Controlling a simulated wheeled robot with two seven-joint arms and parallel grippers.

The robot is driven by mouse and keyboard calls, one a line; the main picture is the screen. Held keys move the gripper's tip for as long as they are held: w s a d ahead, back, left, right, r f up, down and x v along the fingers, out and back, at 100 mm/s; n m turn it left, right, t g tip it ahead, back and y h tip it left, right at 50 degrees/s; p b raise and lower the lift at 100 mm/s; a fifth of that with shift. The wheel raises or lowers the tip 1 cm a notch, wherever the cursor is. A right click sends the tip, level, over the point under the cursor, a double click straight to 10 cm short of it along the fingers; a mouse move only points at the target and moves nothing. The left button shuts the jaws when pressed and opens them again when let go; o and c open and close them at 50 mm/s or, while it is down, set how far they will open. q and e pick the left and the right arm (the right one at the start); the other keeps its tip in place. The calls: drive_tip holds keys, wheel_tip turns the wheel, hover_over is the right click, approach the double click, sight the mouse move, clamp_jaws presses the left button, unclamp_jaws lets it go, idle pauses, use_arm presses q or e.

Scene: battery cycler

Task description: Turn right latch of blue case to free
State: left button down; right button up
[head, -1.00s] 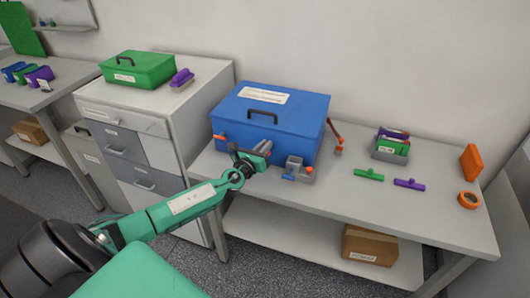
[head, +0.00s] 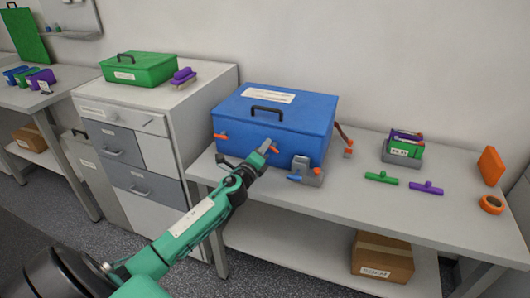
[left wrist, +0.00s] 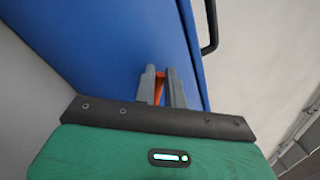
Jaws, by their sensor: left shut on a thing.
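The blue case (head: 275,118) stands closed on the table, with a black handle on its lid. Its front has an orange left latch (head: 221,136) and an orange right latch (head: 273,149). My left gripper (head: 267,146) is at the right latch, its fingers pointing at the case front. In the left wrist view, the fingers (left wrist: 162,85) are shut on the orange latch (left wrist: 159,88), against the blue case wall (left wrist: 110,45). The fingers hide part of the latch, so its exact angle is hard to tell. My right gripper is not in view.
A grey fixture with a blue part (head: 306,170) stands close in front of the case, right of my gripper. An orange-tipped lever (head: 346,146) is at the case's right. Green (head: 381,178) and purple (head: 427,187) T-shaped pieces lie farther right. A drawer cabinet (head: 150,150) stands left.

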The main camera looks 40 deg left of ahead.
use_arm(q)
drive_tip(key=shift+a+f+n+y+b, duration=0.1)
drive_tip(key=shift+f+n+y+b, duration=0.25)
drive_tip(key=shift+n, duration=0.95)
drive_tip(key=shift+d+f+n+y+b, duration=0.1)
drive_tip(key=shift+n+y+b, duration=0.4)
drive_tip(key=shift+n, duration=0.8)
drive_tip(key=shift+a+f+n+y+b, duration=0.1)
drive_tip(key=shift+f+n+y+b, duration=0.3)
drive_tip(key=shift+n, duration=0.9)
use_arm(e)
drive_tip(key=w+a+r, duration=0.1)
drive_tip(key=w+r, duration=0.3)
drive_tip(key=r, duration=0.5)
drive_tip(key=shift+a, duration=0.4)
use_arm(q)
drive_tip(key=shift+r, duration=0.15)
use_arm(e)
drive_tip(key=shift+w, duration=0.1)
use_arm(q)
drive_tip(key=c, duration=1.5)
unclamp_jaws()
drive_tip(key=shift+s, duration=0.1)
